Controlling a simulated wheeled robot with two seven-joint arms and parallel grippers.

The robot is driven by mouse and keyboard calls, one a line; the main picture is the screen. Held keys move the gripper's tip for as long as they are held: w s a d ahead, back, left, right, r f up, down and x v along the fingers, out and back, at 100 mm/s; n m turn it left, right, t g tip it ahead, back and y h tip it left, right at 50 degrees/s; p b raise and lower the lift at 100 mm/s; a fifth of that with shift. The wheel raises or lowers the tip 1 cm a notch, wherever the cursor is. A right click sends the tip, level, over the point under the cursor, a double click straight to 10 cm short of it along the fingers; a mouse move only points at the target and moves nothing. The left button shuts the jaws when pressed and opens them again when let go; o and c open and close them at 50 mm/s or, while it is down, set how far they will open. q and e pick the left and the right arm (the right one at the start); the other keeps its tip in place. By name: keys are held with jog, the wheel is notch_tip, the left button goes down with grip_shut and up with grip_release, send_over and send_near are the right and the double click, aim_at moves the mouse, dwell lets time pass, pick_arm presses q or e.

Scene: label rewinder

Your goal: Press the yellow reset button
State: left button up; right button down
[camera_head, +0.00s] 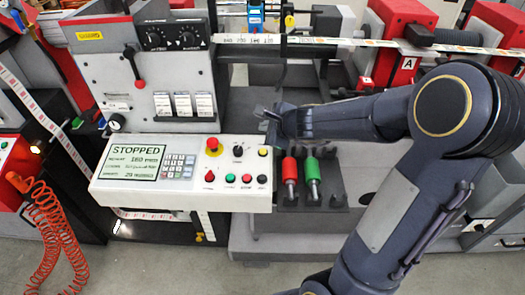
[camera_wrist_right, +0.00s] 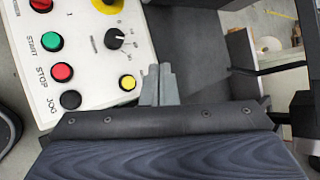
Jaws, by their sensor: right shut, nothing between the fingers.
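The yellow button (camera_head: 263,152) sits at the upper right of the white control panel (camera_head: 190,199). In the right wrist view, the yellow button (camera_wrist_right: 127,83) is near the panel's edge, close to the dial. My right gripper (camera_head: 268,115) is shut and empty, just beyond the panel's back right corner in the head view. In the right wrist view its closed fingertips (camera_wrist_right: 160,84) appear right beside the yellow button, but the height gap cannot be told. My left gripper is not in view.
The panel also bears a red emergency knob (camera_head: 212,143), a black dial (camera_head: 238,151), green START (camera_head: 230,178), red STOP (camera_head: 246,178) and black JOG (camera_head: 262,179) buttons, and a screen reading STOPPED (camera_head: 132,162). Red (camera_head: 290,170) and green (camera_head: 312,170) handled tools stand right of it.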

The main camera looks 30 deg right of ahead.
jog(key=b, duration=0.8)
send_over(266, 156)
jog(key=shift+s+a+f, duration=0.1)
jog(key=shift+f, duration=4.2)
jog(key=shift+f, duration=0.15)
jog(key=shift+f+b, duration=0.25)
jog(key=shift+b, duration=0.2)
jog(key=shift+f+b, duration=0.5)
jog(key=shift+f, duration=0.05)
jog(key=shift+r, duration=0.15)
jog(key=shift+r+p, duration=0.8)
jog(key=r+p, duration=0.4)
jog(key=r, duration=0.1)
jog(key=shift+s+a+p, duration=0.25)
jog(key=shift+s+p, duration=0.05)
jog(key=shift+s, duration=0.05)
